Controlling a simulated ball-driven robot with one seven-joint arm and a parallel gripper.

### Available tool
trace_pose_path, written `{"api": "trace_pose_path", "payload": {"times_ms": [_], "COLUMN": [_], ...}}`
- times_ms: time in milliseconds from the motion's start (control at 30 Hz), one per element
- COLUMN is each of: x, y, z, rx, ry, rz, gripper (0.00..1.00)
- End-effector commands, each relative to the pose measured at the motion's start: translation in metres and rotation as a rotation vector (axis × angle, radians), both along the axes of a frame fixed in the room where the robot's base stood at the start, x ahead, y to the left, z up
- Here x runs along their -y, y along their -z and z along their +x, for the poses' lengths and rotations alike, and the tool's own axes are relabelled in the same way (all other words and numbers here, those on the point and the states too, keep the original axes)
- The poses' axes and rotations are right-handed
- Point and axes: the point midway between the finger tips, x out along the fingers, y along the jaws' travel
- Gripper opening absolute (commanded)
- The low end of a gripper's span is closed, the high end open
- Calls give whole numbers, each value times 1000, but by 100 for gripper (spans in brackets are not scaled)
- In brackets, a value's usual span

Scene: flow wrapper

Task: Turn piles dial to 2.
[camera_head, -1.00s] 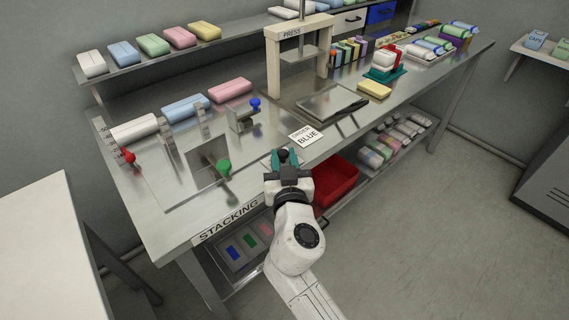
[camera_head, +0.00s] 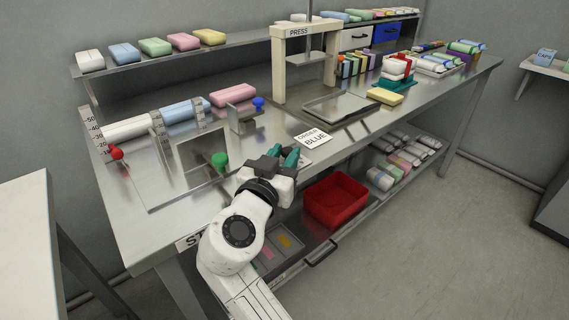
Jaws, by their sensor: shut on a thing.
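My gripper (camera_head: 283,156) is at the front edge of the steel bench (camera_head: 232,182), beside the white card reading "ORDER BLUE" (camera_head: 314,138). Its teal fingers are shut on a small dark thing between them, which I take to be the piles dial. The fingers and wrist hide most of it, so its pointer and numbers cannot be read. A pale patch shows just right of the fingers.
A green knob (camera_head: 219,160), a red knob (camera_head: 116,154) and a blue knob (camera_head: 258,104) stand left of my gripper. The press (camera_head: 278,64) is behind. A red bin (camera_head: 335,200) sits below the bench front. Floor at right is clear.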

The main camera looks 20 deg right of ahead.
Motion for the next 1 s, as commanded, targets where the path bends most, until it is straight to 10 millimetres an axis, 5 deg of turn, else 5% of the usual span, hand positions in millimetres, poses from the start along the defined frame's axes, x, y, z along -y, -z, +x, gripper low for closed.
{"api": "trace_pose_path", "payload": {"times_ms": [367, 400, 600, 1000], "x": [-1, -1, 0, -8], "y": [0, 0, 0, 0], "z": [0, 0, 0, -8], "rx": [-1, -1, -1, -1], "ry": [4, 4, 4, 2], "rz": [-1, -1, -1, -1], "gripper": [0, 31, 50, 52]}}
